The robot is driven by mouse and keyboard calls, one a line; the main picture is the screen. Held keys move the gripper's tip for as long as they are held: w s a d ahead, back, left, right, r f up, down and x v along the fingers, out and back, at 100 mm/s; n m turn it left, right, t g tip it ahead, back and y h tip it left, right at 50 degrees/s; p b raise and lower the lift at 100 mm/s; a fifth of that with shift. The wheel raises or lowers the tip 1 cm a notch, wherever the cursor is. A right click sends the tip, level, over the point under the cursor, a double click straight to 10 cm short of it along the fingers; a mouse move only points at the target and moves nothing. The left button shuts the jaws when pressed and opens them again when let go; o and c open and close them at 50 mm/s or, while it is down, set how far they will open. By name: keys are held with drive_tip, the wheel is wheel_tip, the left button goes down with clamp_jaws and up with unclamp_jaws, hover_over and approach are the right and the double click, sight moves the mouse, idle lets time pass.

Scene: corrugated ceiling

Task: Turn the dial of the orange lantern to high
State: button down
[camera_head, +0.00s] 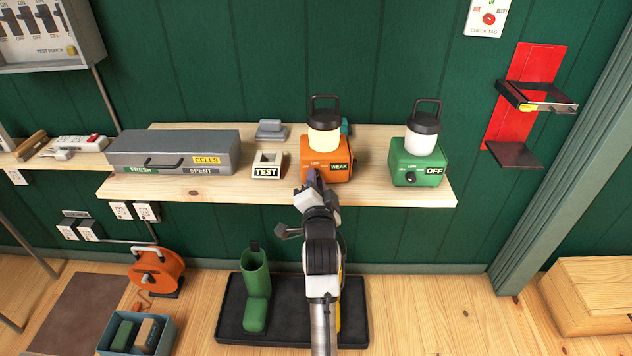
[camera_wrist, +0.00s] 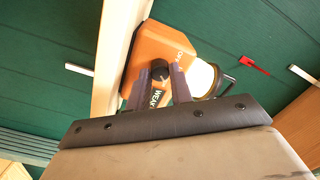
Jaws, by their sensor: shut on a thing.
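The orange lantern (camera_head: 340,167) stands upright on the wooden shelf (camera_head: 225,188), with a glowing white globe, a black cap and handle, and a WEAK label on its front. My gripper (camera_head: 314,178) is at the lantern's front, left of that label. In the wrist view the orange lantern (camera_wrist: 150,50) lies sideways in the picture. Its black dial (camera_wrist: 160,69) is at the fingertips of my gripper (camera_wrist: 169,72), which is shut on it. The fingers cover part of the lantern's front, and the dial's setting cannot be read.
A green lantern (camera_head: 418,168) marked OFF stands to the right on the shelf. A TEST block (camera_head: 267,164) and a grey CELLS case (camera_head: 172,151) stand to the left. A red wall bracket (camera_head: 524,95) is at the right.

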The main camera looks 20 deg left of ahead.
drive_tip(key=shift+m, duration=2)
drive_tip(key=c, duration=1.2)
unclamp_jaws()
drive_tip(key=shift+c, duration=0.2)
drive_tip(key=shift+s, duration=0.1)
